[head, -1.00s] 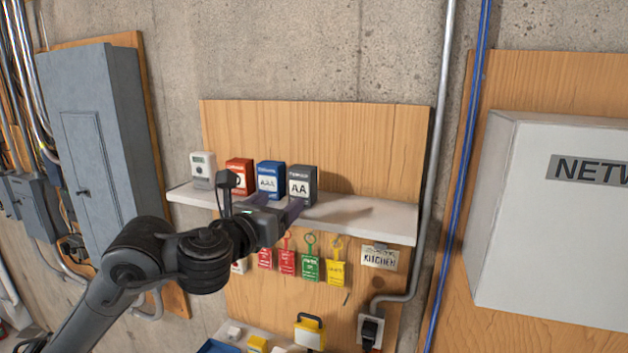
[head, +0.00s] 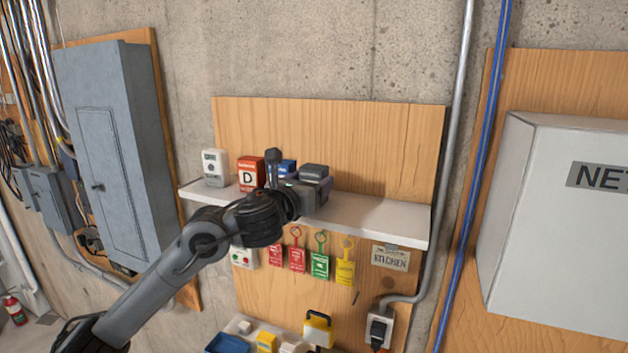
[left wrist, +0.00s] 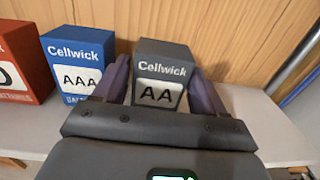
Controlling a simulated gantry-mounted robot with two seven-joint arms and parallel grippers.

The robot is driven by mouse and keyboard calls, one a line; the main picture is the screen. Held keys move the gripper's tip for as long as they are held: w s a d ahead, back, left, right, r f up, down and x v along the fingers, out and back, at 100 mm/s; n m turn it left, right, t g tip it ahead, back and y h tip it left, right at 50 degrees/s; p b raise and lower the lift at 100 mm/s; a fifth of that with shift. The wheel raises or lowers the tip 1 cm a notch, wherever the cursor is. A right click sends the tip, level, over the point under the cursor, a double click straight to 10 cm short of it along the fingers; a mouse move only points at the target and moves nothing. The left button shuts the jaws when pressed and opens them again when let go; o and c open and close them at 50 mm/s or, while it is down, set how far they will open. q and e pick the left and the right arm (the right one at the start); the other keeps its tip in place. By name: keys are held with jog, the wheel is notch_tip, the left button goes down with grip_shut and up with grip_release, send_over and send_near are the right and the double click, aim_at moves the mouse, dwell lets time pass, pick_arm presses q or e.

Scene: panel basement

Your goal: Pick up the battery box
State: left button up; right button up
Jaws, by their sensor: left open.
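A dark grey battery box marked "AA" (left wrist: 160,75) stands upright on the white shelf. In the head view its top (head: 314,169) shows above my left gripper (head: 316,187), which hides most of the rest. In the left wrist view the two purple fingers of my left gripper (left wrist: 158,78) are open, one on each side of the AA box. Whether they touch it I cannot tell. A blue "AAA" box (left wrist: 76,66) stands just left of it, and a red "D" box (left wrist: 22,62) further left. My right gripper is in neither view.
The white shelf (head: 385,222) is clear to the right of the AA box. A white device (head: 215,168) stands at its left end. Coloured tags (head: 320,262) hang below. A wooden panel (head: 390,140) backs the shelf, with a grey conduit (head: 457,130) to the right.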

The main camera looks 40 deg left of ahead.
pick_arm(q)
jog(key=shift+x, duration=1.05)
jog(key=c, duration=0.9)
jog(key=shift+o, duration=0.2)
